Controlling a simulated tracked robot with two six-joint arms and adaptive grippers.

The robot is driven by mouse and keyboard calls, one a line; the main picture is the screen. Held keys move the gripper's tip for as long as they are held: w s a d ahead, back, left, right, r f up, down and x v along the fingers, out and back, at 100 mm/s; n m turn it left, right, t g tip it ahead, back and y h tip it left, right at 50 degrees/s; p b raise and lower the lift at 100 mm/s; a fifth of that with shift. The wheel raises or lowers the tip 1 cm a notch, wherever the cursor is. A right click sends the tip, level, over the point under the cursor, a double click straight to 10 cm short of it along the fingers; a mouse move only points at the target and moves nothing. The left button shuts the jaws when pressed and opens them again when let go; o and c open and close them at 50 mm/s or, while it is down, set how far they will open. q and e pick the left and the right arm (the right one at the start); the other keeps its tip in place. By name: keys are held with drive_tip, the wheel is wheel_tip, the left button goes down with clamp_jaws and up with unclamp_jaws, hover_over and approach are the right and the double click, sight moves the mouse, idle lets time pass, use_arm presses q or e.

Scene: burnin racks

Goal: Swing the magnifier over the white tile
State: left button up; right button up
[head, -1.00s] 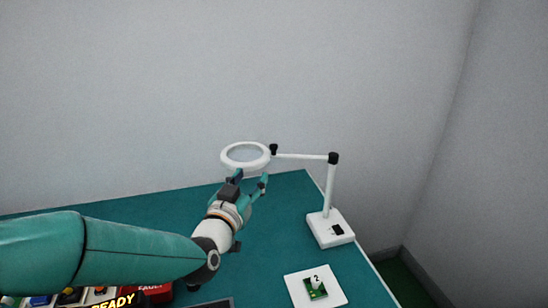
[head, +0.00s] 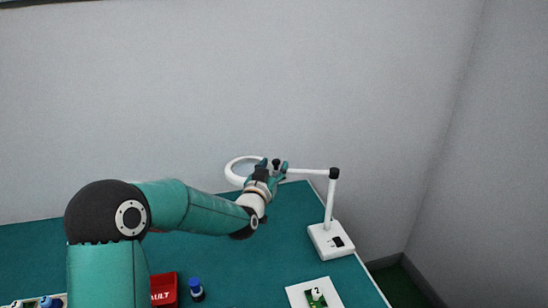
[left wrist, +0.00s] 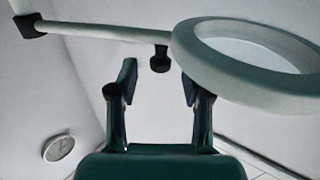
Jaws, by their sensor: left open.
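The magnifier has a white ring lens (head: 232,170), a white arm (head: 310,171) with black joints, and a white base (head: 331,240) at the table's right side. My left gripper (head: 275,166) is open at the ring's right side, by the black knob. In the left wrist view the knob (left wrist: 160,60) shows between and beyond my fingertips (left wrist: 160,83), with the ring (left wrist: 225,72) to the right. I cannot tell whether they touch. The white tile (head: 297,293) lies at the front right, with a green board (head: 317,300) and a "2" marker on it. The lens is away from the tile.
A red fault bin (head: 164,291) and a blue-capped bottle (head: 196,290) stand at the front. More items are cut off at the lower left. The teal table (head: 265,250) is clear between the bottle and the magnifier base. Grey walls stand behind and right.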

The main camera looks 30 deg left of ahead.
use_arm(q)
drive_tip(key=shift+x, duration=1.1)
clamp_jaws()
